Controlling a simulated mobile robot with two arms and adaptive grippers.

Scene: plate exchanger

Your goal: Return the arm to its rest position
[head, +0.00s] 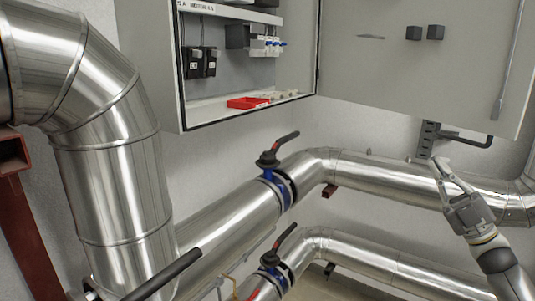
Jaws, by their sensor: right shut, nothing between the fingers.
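My right gripper (439,165) is in the lower right of the head view, at the end of my right arm, which comes in from the lower right corner. Its fingers are together and point up and left, with nothing between them. In the picture it overlaps the upper silver pipe (388,183); I cannot tell how far in front of the pipe it is. My left gripper is not in view.
An open grey cabinet (150,60) hangs above, holding a red tray (249,103). Its door (400,75) spreads right. A large insulated pipe (110,180) fills the left.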

